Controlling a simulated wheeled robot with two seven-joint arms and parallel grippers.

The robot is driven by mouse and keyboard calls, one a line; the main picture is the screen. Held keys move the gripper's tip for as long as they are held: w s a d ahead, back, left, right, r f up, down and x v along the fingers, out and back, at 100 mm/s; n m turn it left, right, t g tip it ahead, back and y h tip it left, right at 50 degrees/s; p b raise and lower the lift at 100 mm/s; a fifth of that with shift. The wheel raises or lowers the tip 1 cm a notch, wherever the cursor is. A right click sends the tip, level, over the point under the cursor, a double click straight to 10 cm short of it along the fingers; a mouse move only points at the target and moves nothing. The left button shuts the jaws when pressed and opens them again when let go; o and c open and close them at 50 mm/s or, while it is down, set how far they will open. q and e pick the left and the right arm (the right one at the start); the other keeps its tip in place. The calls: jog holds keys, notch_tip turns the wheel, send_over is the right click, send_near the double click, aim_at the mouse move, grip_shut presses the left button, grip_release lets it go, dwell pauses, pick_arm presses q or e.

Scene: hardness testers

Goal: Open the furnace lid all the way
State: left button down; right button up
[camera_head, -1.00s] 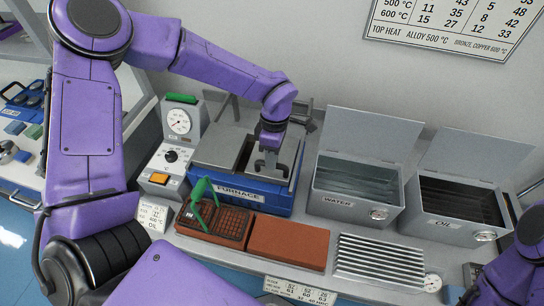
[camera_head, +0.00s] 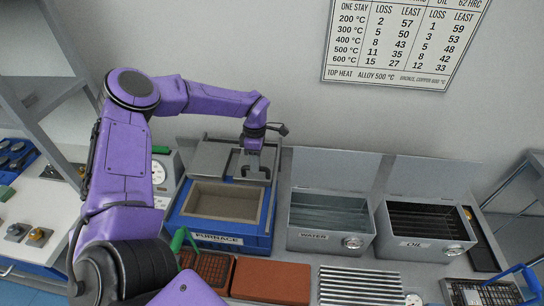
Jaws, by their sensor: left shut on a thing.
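The furnace (camera_head: 215,238) is a blue box with a FURNACE label, left of the middle of the bench. Its rectangular chamber opening (camera_head: 222,203) shows from above, with a beige lining. The grey lid (camera_head: 210,160) lies behind the opening, toward the wall. My left gripper (camera_head: 252,174) is at the right part of the lid, behind the opening, shut on the lid's handle. The handle itself is mostly hidden by the fingers. My right gripper is not in view.
A WATER tank (camera_head: 312,240) and an OIL tank (camera_head: 422,248), both with raised lids, stand to the right of the furnace. A dial unit (camera_head: 160,172) stands to its left. A red-brown brick slab (camera_head: 270,280) and a ribbed metal rack (camera_head: 360,286) lie in front.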

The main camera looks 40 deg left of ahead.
pick_arm(q)
jog(key=shift+w+a, duration=0.25)
jog(key=shift+w, duration=0.15)
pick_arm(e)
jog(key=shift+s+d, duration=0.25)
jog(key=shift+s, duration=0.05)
pick_arm(q)
jog(key=c, duration=1.1)
grip_release()
jog(key=shift+o, duration=0.2)
notch_tip(320, 180, up, 10)
jog(key=w+a+b, duration=0.1)
jog(key=b, duration=0.1)
jog(key=shift+w+r, duration=0.2)
jog(key=shift+w, duration=0.15)
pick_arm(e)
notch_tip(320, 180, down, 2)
